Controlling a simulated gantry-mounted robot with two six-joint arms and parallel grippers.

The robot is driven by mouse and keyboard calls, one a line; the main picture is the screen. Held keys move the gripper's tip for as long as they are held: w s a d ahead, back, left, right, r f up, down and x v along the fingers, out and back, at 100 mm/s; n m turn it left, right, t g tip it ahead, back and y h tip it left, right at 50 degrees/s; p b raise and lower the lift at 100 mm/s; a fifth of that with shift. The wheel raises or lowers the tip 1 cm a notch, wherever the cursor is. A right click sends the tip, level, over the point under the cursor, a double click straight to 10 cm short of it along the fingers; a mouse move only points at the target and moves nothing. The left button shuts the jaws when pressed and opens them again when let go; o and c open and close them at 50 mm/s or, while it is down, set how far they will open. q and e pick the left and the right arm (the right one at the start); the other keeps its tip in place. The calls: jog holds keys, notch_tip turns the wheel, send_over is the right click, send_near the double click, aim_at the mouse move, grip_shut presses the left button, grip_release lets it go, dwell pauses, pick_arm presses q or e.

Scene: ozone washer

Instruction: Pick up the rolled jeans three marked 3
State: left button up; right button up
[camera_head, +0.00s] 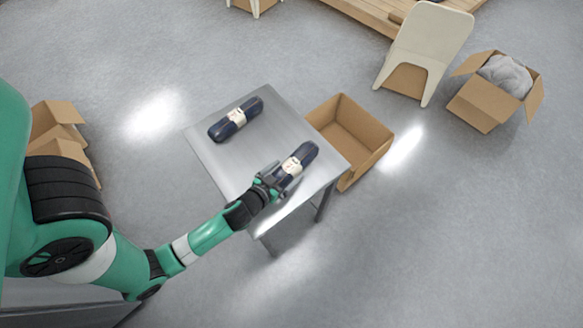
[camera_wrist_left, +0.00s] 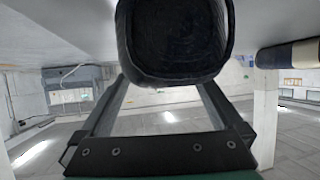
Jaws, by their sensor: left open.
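A dark blue rolled jeans with a pale label band (camera_head: 307,152) lies near the right edge of the grey table (camera_head: 205,150). A second rolled jeans with a similar band (camera_head: 248,107) lies near the table's far edge. I cannot read which is marked 3. My left gripper (camera_head: 275,180) is open at the near end of the right-hand roll. In the left wrist view the dark end of this roll (camera_wrist_left: 175,40) is close, with the fingers on either side and their tips hidden by it. I cannot tell whether they touch. My right gripper is not in view.
An open empty cardboard box (camera_head: 352,138) stands on the floor right of the table. A white chair (camera_head: 428,45) and a box with grey cloth (camera_head: 484,104) stand farther back right. More cardboard (camera_head: 55,118) is at the left. The table's middle is clear.

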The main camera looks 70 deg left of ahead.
pick_arm(q)
jog(key=shift+x, duration=0.8)
grip_shut()
